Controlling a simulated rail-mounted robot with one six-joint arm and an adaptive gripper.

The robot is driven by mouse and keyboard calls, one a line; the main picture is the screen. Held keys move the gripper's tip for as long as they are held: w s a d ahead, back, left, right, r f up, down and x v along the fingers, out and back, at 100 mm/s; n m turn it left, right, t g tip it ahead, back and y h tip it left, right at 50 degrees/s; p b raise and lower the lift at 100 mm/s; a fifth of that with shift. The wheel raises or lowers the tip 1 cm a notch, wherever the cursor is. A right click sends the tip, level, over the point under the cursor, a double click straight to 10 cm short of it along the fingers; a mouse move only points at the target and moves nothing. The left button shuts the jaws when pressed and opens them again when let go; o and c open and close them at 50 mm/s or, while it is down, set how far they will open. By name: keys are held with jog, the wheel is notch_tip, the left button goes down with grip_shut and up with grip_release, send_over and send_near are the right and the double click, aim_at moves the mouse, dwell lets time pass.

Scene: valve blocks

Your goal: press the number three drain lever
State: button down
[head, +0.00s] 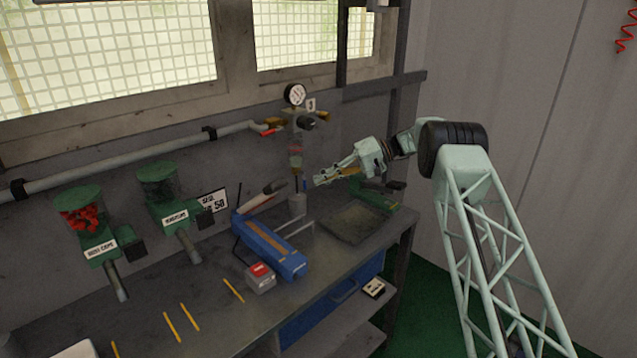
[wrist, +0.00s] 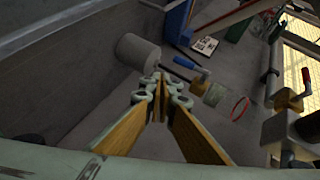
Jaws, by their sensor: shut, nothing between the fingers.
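The valve block (head: 300,119) with a number 3 card (head: 311,104) is on the wall, its clear bowl (head: 296,152) hanging below. A small blue lever (head: 304,184) shows beneath the bowl; I take it for the drain lever. In the wrist view the blue lever (wrist: 187,64) lies just beyond and right of my fingertips, by the brass drain and the clear bowl (wrist: 215,95). My gripper (head: 318,181) is shut and empty, right of the lever in the head view; its fingertips (wrist: 163,84) look apart from it. Contact cannot be fully judged.
A grey cup (head: 297,204) stands below the drain; it also shows in the wrist view (wrist: 137,52). A blue bench tool (head: 268,247), a red-topped box (head: 260,277) and a shallow tray (head: 352,239) are on the bench. A pipe (head: 130,159) runs along the wall.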

jog(key=w+d, duration=0.2)
jog(key=d, duration=0.7)
jog(key=shift+w+d+r+p, duration=0.25)
jog(key=shift+r+p, duration=0.05)
jog(key=shift+p, duration=0.1)
